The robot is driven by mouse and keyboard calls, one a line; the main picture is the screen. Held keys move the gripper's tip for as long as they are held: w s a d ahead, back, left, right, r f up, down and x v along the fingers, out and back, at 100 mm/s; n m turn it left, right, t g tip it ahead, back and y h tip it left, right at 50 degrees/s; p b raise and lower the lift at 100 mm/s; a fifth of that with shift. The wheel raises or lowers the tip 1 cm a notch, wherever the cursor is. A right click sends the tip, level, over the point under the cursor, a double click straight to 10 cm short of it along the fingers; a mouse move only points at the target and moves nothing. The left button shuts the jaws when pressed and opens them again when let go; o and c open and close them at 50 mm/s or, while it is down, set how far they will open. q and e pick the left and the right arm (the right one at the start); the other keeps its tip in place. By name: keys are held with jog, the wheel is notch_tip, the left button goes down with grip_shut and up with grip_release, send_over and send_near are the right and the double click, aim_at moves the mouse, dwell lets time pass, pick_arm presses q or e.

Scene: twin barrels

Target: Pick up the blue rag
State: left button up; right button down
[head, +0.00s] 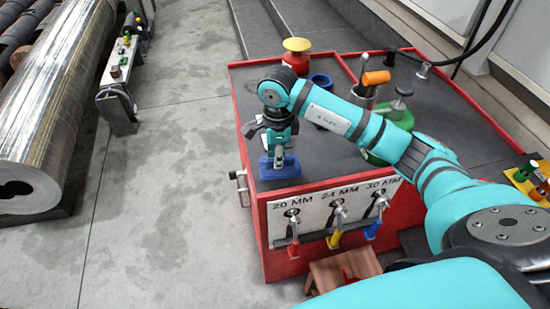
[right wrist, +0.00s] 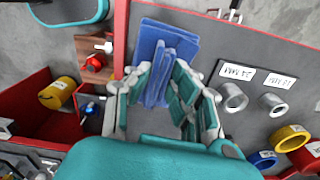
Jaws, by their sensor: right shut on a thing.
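The blue rag (head: 280,168) is at the front left corner area of the grey, red-edged bench top (head: 325,152) in the head view. My right gripper (head: 278,152) points down onto it from above. In the right wrist view the rag (right wrist: 165,38) is folded, with a raised ridge between the fingers of my right gripper (right wrist: 162,88). The gripper is shut on that ridge, and the flat part spreads out beyond the fingertips. I cannot tell whether the rag is touching the bench. My left gripper is not in view.
A red and yellow container (head: 296,57), a blue ring (head: 320,80) and an orange-handled tool (head: 375,78) stand on the bench. Wrenches hang on the front below size labels (head: 335,207). A large metal roll (head: 60,95) lies at left; the floor between is clear.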

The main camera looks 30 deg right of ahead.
jog(key=s+a+r+b, duration=0.1)
jog(key=s+a+b, duration=0.1)
jog(key=s, duration=1.2)
jog(key=shift+a+r+b, duration=0.2)
jog(key=shift+a+b, duration=0.05)
jog(key=shift+b, duration=0.15)
jog(key=c, duration=1.8)
grip_release()
jog(key=shift+c, duration=0.2)
grip_shut()
